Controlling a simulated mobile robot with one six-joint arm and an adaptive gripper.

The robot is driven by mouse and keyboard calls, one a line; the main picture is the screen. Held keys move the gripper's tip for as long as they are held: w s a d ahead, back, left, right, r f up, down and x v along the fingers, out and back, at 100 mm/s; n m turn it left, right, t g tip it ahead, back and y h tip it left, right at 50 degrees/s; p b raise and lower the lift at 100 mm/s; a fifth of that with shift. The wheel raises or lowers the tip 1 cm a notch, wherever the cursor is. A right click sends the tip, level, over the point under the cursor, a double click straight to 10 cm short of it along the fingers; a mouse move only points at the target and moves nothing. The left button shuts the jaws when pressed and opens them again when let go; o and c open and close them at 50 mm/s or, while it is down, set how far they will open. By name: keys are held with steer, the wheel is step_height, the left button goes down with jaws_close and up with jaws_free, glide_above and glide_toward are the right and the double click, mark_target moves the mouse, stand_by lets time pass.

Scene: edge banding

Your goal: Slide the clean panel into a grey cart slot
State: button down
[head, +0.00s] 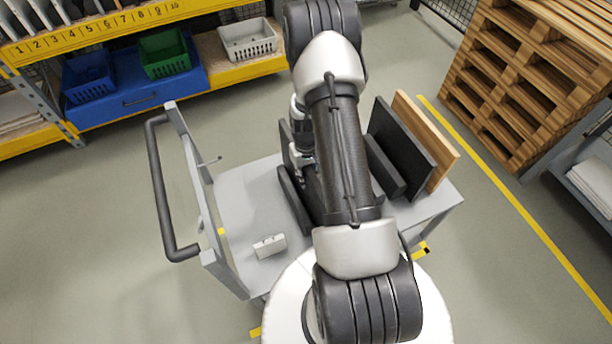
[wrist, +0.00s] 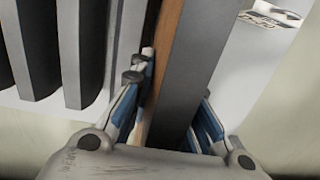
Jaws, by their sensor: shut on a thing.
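My gripper (wrist: 174,92) is shut on a panel (wrist: 195,72) with a grey face and a brown strip along one side. One finger is on each side of it. In the head view my arm hides most of the panel and the gripper, which hang over the middle of the grey cart (head: 239,185). Dark upright dividers (wrist: 76,50) stand left of the panel in the wrist view, with gaps between them. Whether the panel's lower edge is in a slot is hidden.
A dark panel (head: 408,140) and a wooden panel (head: 428,138) stand tilted at the cart's right. A small pale box (head: 269,246) lies on the cart deck. The cart's handle (head: 160,190) is on the left. Pallets (head: 530,90) and a bin shelf (head: 190,82) stand beyond open floor.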

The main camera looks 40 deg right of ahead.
steer(key=c, duration=1.4)
jaws_free()
steer(key=shift+c, duration=0.2)
steer(key=r, duration=1.2)
steer(key=shift+w+d, duration=0.25)
steer(key=shift+w, duration=0.05)
